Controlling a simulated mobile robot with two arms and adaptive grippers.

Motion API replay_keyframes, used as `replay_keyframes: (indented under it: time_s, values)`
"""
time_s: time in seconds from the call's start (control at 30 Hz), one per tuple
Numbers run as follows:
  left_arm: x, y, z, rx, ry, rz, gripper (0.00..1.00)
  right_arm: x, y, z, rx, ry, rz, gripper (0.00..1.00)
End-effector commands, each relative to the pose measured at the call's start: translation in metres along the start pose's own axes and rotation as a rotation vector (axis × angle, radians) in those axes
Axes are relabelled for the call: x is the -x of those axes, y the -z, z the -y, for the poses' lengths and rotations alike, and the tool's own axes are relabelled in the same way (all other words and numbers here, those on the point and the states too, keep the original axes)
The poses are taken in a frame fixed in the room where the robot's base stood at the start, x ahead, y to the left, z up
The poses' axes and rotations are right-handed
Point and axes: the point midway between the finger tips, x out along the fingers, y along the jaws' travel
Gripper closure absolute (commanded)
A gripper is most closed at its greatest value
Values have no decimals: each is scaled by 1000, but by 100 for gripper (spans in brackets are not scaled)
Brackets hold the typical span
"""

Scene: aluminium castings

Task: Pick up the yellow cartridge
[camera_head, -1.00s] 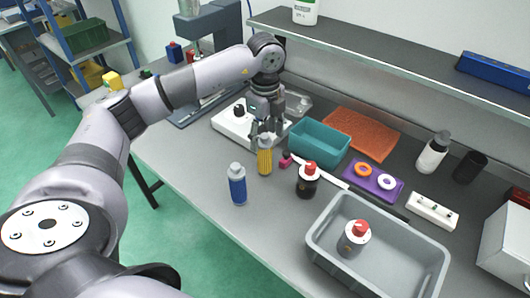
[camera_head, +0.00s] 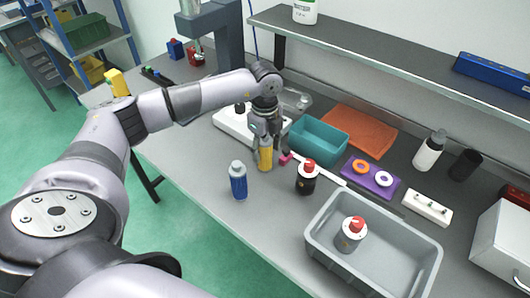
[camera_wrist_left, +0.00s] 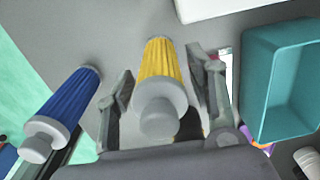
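The yellow cartridge (camera_head: 265,160) stands upright on the grey bench, left of the teal bin. In the left wrist view the cartridge (camera_wrist_left: 159,60) shows its ribbed yellow body and grey cap. My left gripper (camera_head: 264,146) points down over the cartridge's top. Its two fingers (camera_wrist_left: 165,88) stand on either side of the cartridge, open, with a gap visible on both sides. The cartridge's cap is partly hidden by the fingers in the head view. My right gripper does not show.
A blue cartridge (camera_head: 238,181) stands close by at the front left. The teal bin (camera_head: 318,151) is behind right, and a black bottle with a red cap (camera_head: 306,180) stands to the right. A grey tote (camera_head: 318,233) fills the front right. A white device (camera_head: 228,122) lies behind.

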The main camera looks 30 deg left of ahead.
Motion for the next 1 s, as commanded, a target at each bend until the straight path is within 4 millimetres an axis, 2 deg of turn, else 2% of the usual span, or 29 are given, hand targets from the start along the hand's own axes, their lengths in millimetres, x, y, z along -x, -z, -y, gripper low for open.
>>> replay_keyframes:
  time_s: [0.07, 0.6, 1.0]
  values:
    - [0, 0, 0, 0, 0, 0, 57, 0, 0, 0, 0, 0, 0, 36]
    - [0, 0, 0, 0, 0, 0, 93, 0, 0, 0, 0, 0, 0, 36]
    - [7, 0, 1, 0, 2, 0, 94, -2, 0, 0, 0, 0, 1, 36]
